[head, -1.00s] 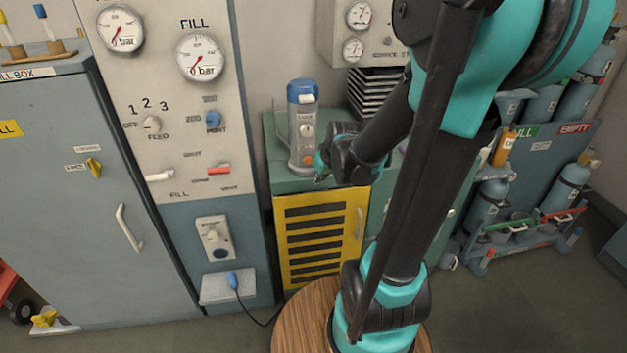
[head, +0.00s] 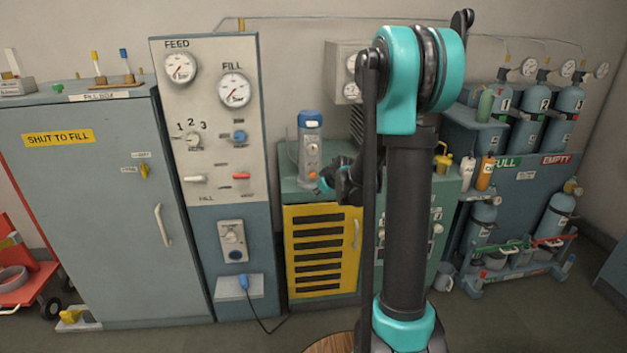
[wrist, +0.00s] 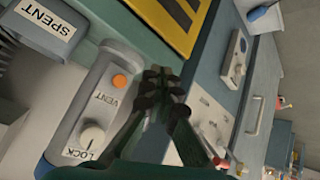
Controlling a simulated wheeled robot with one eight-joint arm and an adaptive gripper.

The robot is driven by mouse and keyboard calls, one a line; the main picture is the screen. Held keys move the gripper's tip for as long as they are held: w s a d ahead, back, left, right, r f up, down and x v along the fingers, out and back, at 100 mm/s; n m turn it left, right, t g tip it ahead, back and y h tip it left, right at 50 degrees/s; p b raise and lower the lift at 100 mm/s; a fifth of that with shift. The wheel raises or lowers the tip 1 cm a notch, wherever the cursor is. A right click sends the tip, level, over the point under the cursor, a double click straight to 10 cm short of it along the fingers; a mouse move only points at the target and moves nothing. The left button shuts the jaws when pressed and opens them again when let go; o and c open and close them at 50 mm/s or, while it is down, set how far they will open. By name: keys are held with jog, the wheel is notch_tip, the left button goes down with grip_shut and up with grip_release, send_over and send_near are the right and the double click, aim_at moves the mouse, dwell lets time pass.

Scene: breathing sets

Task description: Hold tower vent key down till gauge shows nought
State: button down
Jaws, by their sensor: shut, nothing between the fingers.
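The tower (head: 311,155) is a grey upright unit with a blue cap on the green cabinet. In the wrist view its grey face (wrist: 107,99) carries an orange round key (wrist: 120,81) marked VENT and a white knob (wrist: 93,135) marked LOCK. My gripper (head: 324,184) is at the tower's lower right in the head view. In the wrist view my gripper (wrist: 161,76) is shut and empty, its tips just right of the orange key and seemingly apart from it. No tower gauge is readable in either view.
The fill panel with its gauges (head: 234,90) and knobs stands left of the cabinet (head: 290,187). A yellow louvred door (head: 320,252) is below the tower. A SPENT label (wrist: 45,18) is near the tower. Gas cylinders (head: 570,105) stand at the right.

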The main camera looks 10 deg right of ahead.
jog(key=shift+w, duration=0.15)
send_near(312, 178)
jog(key=shift+w+a+f, duration=0.3)
jog(key=shift+w+f, duration=0.2)
jog(key=shift+f, duration=0.3)
jog(key=shift+w+a+f, duration=0.3)
jog(key=shift+w+f, duration=0.15)
jog(key=shift+f, duration=0.35)
jog(key=shift+w+a+f, duration=0.25)
jog(key=shift+w+f, duration=0.25)
jog(key=shift+f, duration=0.3)
jog(key=shift+w, duration=0.15)
jog(key=shift+w, duration=0.25)
jog(key=shift+w, duration=0.6)
dwell(4.1)
